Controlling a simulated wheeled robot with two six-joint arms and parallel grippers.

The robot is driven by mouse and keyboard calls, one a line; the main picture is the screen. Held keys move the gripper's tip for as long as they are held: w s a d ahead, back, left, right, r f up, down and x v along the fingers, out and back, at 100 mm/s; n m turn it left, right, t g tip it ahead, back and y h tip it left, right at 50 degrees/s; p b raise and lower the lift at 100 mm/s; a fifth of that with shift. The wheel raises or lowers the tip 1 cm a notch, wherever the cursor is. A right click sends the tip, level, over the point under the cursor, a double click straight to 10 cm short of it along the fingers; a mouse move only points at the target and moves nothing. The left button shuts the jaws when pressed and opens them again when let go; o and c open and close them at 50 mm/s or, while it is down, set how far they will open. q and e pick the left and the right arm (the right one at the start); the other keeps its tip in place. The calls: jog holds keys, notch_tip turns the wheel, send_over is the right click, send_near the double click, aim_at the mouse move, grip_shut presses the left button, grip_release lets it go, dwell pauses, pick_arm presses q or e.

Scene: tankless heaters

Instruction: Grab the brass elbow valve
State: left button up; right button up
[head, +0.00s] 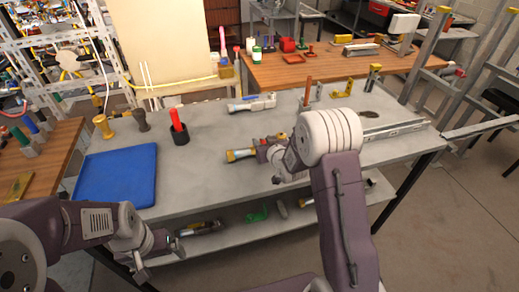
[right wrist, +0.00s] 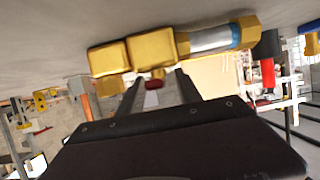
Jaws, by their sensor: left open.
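The brass elbow valve (head: 240,154) lies on the grey workbench near its front middle; my right wrist partly hides its right side. In the right wrist view its blocky brass body (right wrist: 150,50), silver pipe and blue-banded brass end run across the top. My right gripper (right wrist: 157,88) has its two dark fingers apart, with tips close to the brass body and a small red part visible between them. I cannot tell if they touch the valve. My left gripper (head: 160,256) is open, low beside the bench's front left, away from the valve.
A blue mat (head: 117,178) lies at the bench's left. A black cup with a red handle (head: 179,130) stands behind it. A silver tool (head: 252,103) lies at the back; a metal level (head: 394,130) lies right. The lower shelf (head: 235,232) holds several parts.

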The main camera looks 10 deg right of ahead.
grip_shut()
jog(key=shift+r, duration=0.1)
dwell(1.2)
